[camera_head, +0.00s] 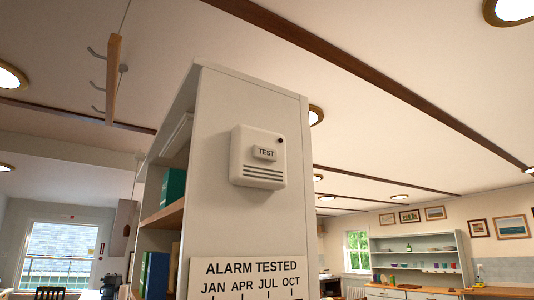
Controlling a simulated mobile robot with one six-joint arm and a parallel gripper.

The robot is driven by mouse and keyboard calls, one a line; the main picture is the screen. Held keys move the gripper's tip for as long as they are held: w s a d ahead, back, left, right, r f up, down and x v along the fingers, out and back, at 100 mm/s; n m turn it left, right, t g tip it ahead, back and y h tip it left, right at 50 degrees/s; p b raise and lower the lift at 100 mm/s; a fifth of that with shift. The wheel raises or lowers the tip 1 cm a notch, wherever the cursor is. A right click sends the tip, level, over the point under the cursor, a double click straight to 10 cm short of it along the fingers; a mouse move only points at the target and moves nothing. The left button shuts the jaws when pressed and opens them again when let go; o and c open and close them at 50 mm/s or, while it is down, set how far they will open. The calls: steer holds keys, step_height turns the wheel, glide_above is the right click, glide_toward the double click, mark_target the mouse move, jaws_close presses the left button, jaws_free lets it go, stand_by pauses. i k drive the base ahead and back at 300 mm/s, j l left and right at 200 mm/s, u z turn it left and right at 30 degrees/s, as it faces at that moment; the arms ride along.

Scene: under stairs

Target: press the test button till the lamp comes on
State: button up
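A white alarm box (247,173) is fixed on the flat end panel of a tall shelf unit, near the middle of the head view. Its raised button (265,153) is marked TEST. A small dark round lamp (280,140) sits at the box's upper right and looks unlit. Slots run across the lower part of the box. My gripper is not in view, and nothing touches the button.
The shelf unit's end panel (215,225) stands close in front, with books on its left shelves. A sign (247,268) reading ALARM TESTED is below the box. A wooden hook rail (114,78) hangs at upper left. The panel before the box is unobstructed.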

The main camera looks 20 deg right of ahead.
mark_target(263, 152)
steer(key=k+j+z, duration=0.1)
steer(key=j+z, duration=0.25)
steer(key=k+j+z, duration=0.15)
steer(key=j+z, duration=0.2)
steer(key=j, duration=0.15)
